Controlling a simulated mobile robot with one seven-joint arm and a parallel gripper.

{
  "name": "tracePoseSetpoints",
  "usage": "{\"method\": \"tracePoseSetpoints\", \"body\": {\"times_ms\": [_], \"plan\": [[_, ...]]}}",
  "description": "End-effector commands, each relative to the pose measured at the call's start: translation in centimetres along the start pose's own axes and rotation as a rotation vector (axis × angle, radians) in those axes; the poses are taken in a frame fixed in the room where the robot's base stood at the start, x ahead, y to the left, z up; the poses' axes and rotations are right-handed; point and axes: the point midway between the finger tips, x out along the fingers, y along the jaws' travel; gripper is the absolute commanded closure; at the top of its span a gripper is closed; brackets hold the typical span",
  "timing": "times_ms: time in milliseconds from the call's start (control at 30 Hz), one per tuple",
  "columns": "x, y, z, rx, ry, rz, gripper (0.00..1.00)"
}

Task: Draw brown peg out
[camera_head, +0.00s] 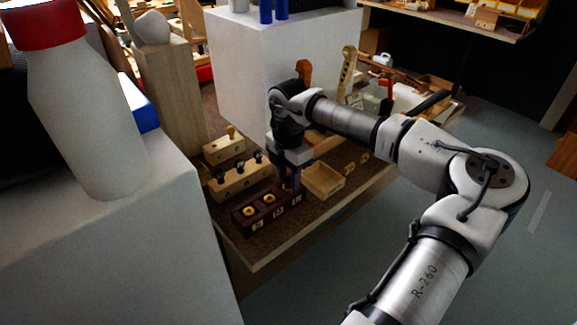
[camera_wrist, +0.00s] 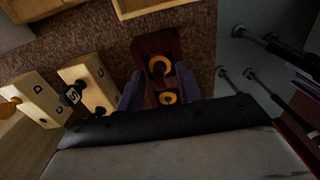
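A yellow-brown peg (camera_head: 231,131) stands upright in a small light wooden block (camera_head: 224,149) at the back left of the bench. It also shows at the left edge of the wrist view (camera_wrist: 9,108). A dark red-brown block (camera_head: 262,213) at the front has yellow-ringed holes with dark centres. It also shows in the wrist view (camera_wrist: 151,44), where I cannot tell whether the holes hold pegs. My gripper (camera_head: 291,184) is over the right end of this dark block, hiding part of it. In the wrist view my gripper (camera_wrist: 160,82) has its fingers apart, with the dark block seen between them.
A longer light block (camera_head: 235,186) with several black-topped pegs stands between the other two blocks. An open wooden tray (camera_head: 324,181) lies right of my gripper. A large white box (camera_head: 240,80) stands behind. A white bottle with a red cap (camera_head: 85,120) stands at the left.

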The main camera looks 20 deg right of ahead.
Motion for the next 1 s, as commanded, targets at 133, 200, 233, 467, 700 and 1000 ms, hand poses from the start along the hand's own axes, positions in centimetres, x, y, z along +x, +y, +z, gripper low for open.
{"method": "tracePoseSetpoints", "body": {"times_ms": [133, 200, 233, 467, 700, 1000], "plan": [[0.05, 0.01, -0.01, 0.000, 0.000, 0.000, 0.65], [0.05, 0.02, -0.01, -0.001, 0.000, 0.000, 0.65], [0.04, 0.02, -0.01, -0.001, 0.000, 0.000, 0.67], [0.02, 0.02, -0.01, -0.001, 0.000, 0.001, 0.97], [0.01, 0.02, -0.01, -0.001, 0.000, 0.001, 1.00], [0.01, 0.01, -0.01, -0.001, 0.000, 0.001, 1.00]]}}
